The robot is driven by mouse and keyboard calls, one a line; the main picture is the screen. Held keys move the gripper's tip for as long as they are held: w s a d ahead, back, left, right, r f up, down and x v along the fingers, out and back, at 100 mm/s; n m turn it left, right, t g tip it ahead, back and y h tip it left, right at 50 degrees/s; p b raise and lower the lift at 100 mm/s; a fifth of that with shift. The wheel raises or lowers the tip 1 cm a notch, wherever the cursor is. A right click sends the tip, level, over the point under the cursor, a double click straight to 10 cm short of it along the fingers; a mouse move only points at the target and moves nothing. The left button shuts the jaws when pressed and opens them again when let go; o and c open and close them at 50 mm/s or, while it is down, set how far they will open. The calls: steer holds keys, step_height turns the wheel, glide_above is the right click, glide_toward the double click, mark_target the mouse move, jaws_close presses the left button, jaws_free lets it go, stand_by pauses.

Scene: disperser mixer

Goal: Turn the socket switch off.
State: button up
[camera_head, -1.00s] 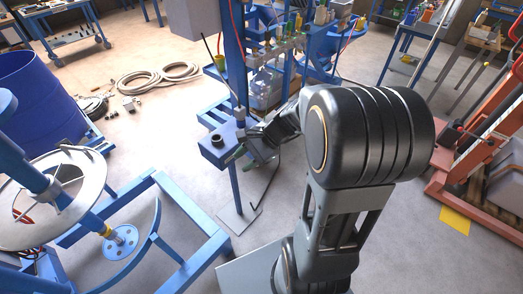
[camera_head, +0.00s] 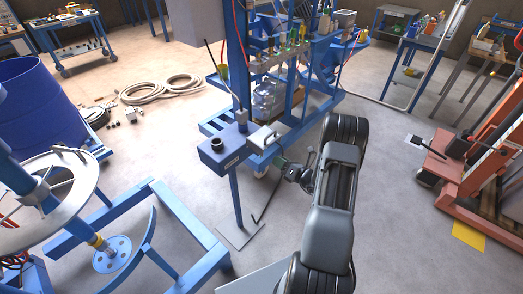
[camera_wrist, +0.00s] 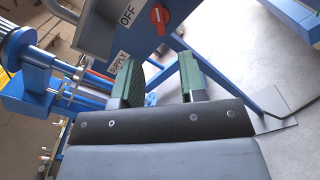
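The switch lies beyond the fingertips, not touched. In the head view my gripper (camera_head: 281,163) is to the lower right of a small grey box (camera_head: 262,137) next to the blue stand head (camera_head: 222,148); the red switch does not show there.
A blue post and foot plate (camera_head: 240,234) stand left of my arm. A blue frame (camera_head: 170,215) and a disc-topped machine (camera_head: 50,190) are at left. An orange lift (camera_head: 480,165) is at right. Floor between my arm and the lift is clear.

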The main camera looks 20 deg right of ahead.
mark_target(258, 148)
steer(key=p+x, duration=0.1)
steer(key=x, duration=0.9)
steer(key=shift+w+a, duration=0.15)
steer(key=shift+c, duration=0.2)
jaws_close()
